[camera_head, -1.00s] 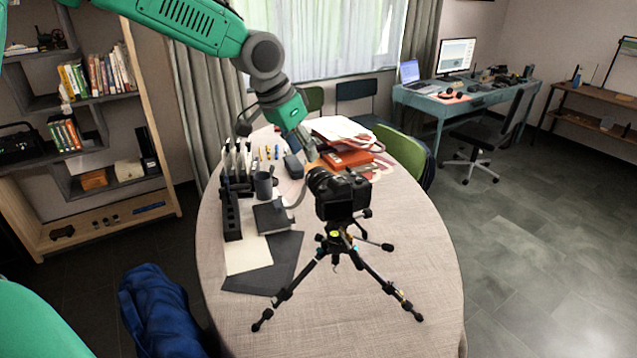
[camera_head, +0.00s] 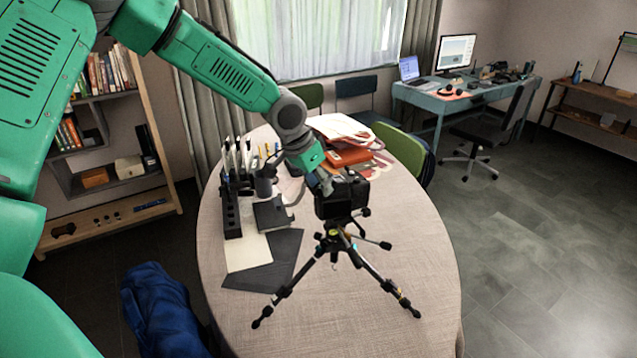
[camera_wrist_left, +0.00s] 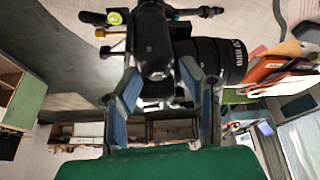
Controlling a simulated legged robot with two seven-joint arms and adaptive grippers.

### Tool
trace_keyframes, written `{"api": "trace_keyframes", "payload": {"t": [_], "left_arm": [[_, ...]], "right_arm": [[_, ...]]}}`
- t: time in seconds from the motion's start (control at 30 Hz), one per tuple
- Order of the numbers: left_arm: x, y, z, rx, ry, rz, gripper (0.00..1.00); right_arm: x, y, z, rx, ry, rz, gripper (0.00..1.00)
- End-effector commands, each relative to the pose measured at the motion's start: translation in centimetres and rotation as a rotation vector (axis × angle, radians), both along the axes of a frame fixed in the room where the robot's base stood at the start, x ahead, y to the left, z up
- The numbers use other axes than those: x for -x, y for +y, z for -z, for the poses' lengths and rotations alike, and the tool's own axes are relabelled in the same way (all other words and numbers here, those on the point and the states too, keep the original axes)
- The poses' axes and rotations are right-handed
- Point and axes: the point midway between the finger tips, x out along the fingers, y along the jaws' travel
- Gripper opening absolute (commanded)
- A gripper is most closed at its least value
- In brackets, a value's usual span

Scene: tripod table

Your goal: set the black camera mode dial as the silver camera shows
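The black camera (camera_head: 342,198) sits upright on a small black tripod (camera_head: 336,244) on the table. My left gripper (camera_head: 326,184) is at the camera's upper left side, partly overlapping it in the head view. In the left wrist view, the gripper's two fingers (camera_wrist_left: 160,88) are spread apart, with the black camera (camera_wrist_left: 152,45) just beyond and partly between them. Its lens (camera_wrist_left: 222,60) points right there. I cannot tell whether the fingers touch it. The mode dial is not clear. I cannot make out a silver camera. My right gripper is not in view.
The oval table (camera_head: 370,300) has clear cloth around the tripod legs. Left of it are a dark rack (camera_head: 232,212), a mug (camera_head: 264,186), a dark box (camera_head: 271,214) and flat sheets (camera_head: 278,262). Orange books (camera_head: 348,157) and papers lie behind the camera.

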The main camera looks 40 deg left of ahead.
Motion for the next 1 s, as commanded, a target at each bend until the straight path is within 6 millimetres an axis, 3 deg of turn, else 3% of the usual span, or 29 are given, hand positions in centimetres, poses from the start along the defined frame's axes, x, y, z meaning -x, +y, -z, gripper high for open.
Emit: {"api": "trace_keyframes", "payload": {"t": [0.03,0.1,0.53,1.0], "left_arm": [[0.0,-0.02,0.0,0.0,0.0,0.0,0.16],[0.0,0.03,0.01,0.0,0.0,0.0,0.0],[-0.03,0.29,0.06,0.005,-0.002,0.055,0.0],[-0.08,0.55,0.16,0.013,-0.013,0.365,0.0]], "right_arm": [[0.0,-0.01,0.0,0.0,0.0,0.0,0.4],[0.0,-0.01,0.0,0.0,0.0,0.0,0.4],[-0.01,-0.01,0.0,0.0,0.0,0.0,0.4],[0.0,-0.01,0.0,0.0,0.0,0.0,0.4]]}}
